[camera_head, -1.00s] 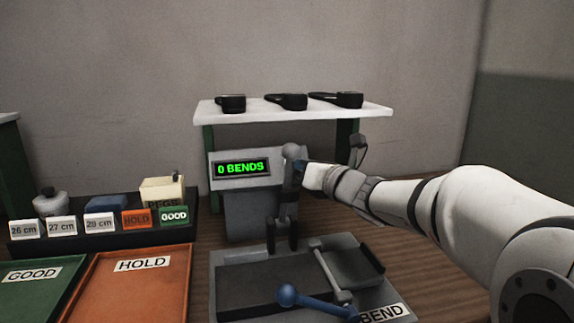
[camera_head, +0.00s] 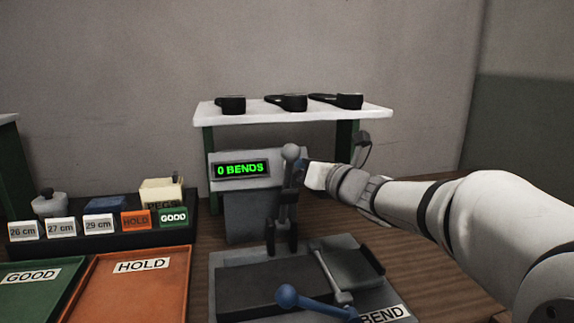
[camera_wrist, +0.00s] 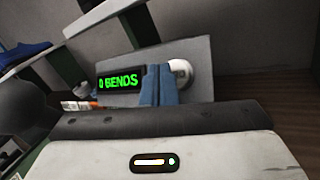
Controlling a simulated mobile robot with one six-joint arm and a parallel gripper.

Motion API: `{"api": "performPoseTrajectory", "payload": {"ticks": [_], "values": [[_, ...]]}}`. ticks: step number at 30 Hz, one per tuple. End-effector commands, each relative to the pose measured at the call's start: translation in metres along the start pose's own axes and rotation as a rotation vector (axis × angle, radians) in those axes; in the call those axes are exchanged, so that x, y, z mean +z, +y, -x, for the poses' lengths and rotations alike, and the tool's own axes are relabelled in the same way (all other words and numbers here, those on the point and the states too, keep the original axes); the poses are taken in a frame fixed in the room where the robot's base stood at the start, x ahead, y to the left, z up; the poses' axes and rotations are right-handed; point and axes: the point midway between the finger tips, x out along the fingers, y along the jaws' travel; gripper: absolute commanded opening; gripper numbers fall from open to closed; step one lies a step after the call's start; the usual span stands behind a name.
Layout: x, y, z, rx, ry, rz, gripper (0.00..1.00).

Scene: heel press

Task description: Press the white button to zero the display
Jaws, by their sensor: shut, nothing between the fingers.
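The display (camera_head: 242,169) reads "0 BENDS" in green on the grey box of the press, and it also shows in the wrist view (camera_wrist: 119,79). The white button (camera_wrist: 180,70) shows in the wrist view on the same grey panel, right of the display, partly covered by my fingers. My gripper (camera_head: 302,172) is shut and empty, in front of the panel's right part. Its blue fingertips (camera_wrist: 159,84) lie just left of the button in the wrist view; I cannot tell whether they touch the panel.
A blue-knobbed lever (camera_head: 287,296) lies low at the front. A white shelf (camera_head: 270,115) with several black shoe parts is behind. Orange (camera_head: 130,290) and green (camera_head: 25,300) trays lie left.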

Motion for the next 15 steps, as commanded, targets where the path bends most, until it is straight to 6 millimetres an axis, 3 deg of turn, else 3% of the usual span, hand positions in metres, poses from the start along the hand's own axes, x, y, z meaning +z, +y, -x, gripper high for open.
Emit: {"api": "performPoseTrajectory", "payload": {"ticks": [15], "values": [[0.024, 0.023, 0.031, 0.001, -0.001, 0.002, 0.00]]}}
